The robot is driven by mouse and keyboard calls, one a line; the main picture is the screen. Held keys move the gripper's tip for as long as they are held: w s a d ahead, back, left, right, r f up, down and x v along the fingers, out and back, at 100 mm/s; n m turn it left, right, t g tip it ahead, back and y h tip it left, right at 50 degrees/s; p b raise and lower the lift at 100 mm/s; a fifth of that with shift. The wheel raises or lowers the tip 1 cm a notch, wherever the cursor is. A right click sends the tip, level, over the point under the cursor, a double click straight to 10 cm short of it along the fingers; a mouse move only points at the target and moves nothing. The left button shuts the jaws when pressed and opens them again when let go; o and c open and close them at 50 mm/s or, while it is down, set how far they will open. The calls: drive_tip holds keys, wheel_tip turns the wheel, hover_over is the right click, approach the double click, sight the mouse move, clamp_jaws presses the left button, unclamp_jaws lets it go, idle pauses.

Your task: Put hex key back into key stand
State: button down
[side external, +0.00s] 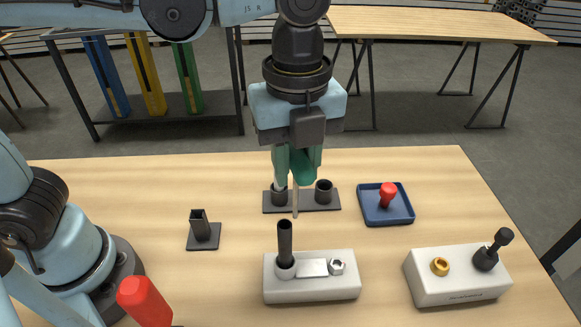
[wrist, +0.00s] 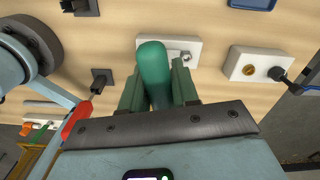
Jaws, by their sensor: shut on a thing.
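My gripper (side external: 297,165) is shut on a green-handled tool, apparently the hex key (side external: 305,167). It is held upright, with a thin pale shaft hanging down. The green handle also shows between my fingers in the wrist view (wrist: 154,70). The shaft tip appears clear of everything below. A dark plate with two round cups (side external: 323,206) shows behind the shaft in the side view. A small dark stand with a square upright socket (side external: 203,236) is further left, also in the wrist view (wrist: 101,80). I cannot tell which of the two is the key stand.
A white block (side external: 312,288) with a tall black tube and a hex nut stands in front. Another white block (side external: 458,285) with a brass nut and black knob is at right. A blue tray (side external: 371,217) holds a red-topped piece. A red handle (side external: 145,302) is at front left.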

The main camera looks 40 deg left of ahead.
drive_tip(key=s+a+f+n, duration=0.2)
drive_tip(key=s+a+n, duration=0.1)
drive_tip(key=a, duration=0.4)
drive_tip(key=s+a+f+n, duration=0.1)
drive_tip(key=s+a+n, duration=0.2)
drive_tip(key=s+a, duration=0.2)
drive_tip(key=shift+s+a+f, duration=0.2)
drive_tip(key=shift+a+f, duration=0.15)
drive_tip(key=shift+a, duration=1.3)
drive_tip(key=shift+f, duration=2)
drive_tip(key=shift+f, duration=1.45)
drive_tip(key=c, duration=0.8)
unclamp_jaws()
